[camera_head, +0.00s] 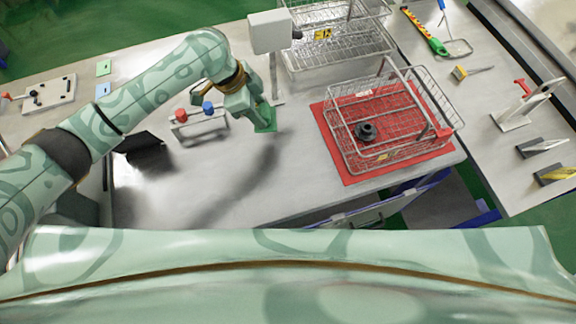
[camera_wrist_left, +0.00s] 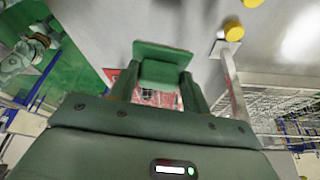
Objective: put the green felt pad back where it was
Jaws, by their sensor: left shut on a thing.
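The green felt pad (camera_head: 267,119) is a small flat green square at the tip of my left gripper (camera_head: 253,109), over the grey table. My left gripper is shut on it. In the left wrist view the pad (camera_wrist_left: 163,53) sticks out beyond the two green fingers of the gripper (camera_wrist_left: 158,85), which hide part of it. I cannot tell from these views how far the pad is above the table. Another small green square (camera_head: 104,67) and a light blue square (camera_head: 103,90) lie on the table at the left. My right gripper is not in view.
A white stand with red and blue knobs (camera_head: 208,107) stands left of my gripper. A white box on a post (camera_head: 270,31) rises behind it. A wire basket (camera_head: 345,164) sits on a red mat (camera_head: 350,180) at right. The table front (camera_head: 230,205) is clear.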

